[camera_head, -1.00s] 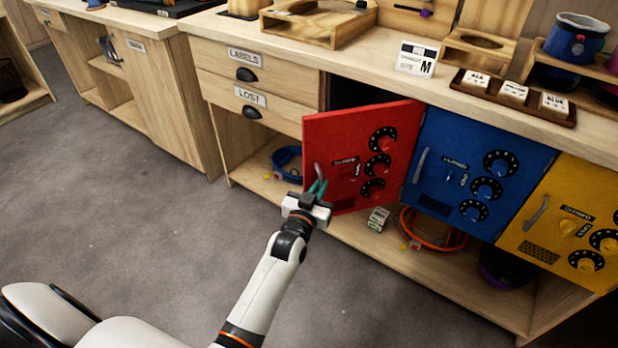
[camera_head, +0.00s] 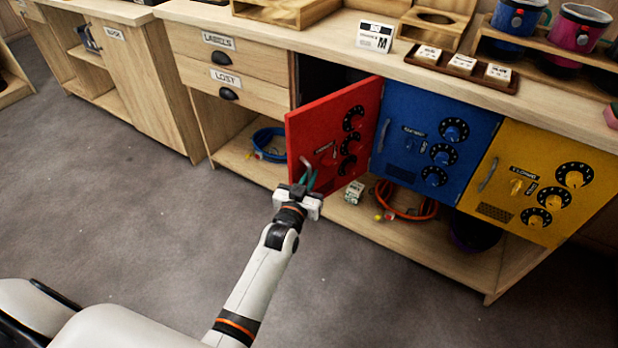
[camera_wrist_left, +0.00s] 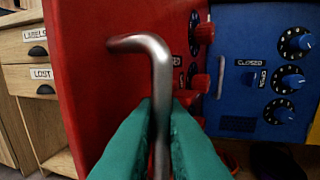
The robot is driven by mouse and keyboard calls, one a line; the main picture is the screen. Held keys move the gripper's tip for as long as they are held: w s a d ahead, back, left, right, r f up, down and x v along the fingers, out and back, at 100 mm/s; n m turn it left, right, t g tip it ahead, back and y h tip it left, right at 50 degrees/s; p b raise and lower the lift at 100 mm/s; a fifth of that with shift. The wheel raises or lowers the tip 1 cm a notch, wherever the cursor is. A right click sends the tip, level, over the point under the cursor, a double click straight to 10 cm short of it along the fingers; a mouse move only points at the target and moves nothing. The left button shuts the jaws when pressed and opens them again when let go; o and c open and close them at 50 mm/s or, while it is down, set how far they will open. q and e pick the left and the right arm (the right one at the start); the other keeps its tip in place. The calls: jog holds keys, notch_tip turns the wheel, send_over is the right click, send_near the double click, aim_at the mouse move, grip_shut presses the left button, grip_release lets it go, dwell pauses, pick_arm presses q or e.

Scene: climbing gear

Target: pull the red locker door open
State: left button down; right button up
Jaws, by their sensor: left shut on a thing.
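The red locker door (camera_head: 324,128) stands partly open, swung out from the cabinet, with a dark gap showing behind its top. It carries black dials with red knobs. Its bent metal handle (camera_wrist_left: 152,50) shows large in the left wrist view. My left gripper (camera_head: 307,182) is at the door's lower left part. Its green fingers (camera_wrist_left: 160,140) are shut on the handle, one on each side of it. The red door (camera_wrist_left: 110,75) fills much of the wrist view. My right gripper is not in view.
The blue door (camera_head: 436,130) and yellow door (camera_head: 545,180) are closed, right of the red one. Left of it are drawers labelled LABELS and LOST (camera_head: 226,78). An orange coil (camera_head: 410,208) lies on the low shelf. The grey floor (camera_head: 130,210) in front is clear.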

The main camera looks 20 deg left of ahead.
pick_arm(q)
jog(key=shift+w+r, duration=0.1)
jog(key=shift+r, duration=0.05)
jog(key=c, duration=1.6)
grip_release()
jog(key=shift+d, duration=0.1)
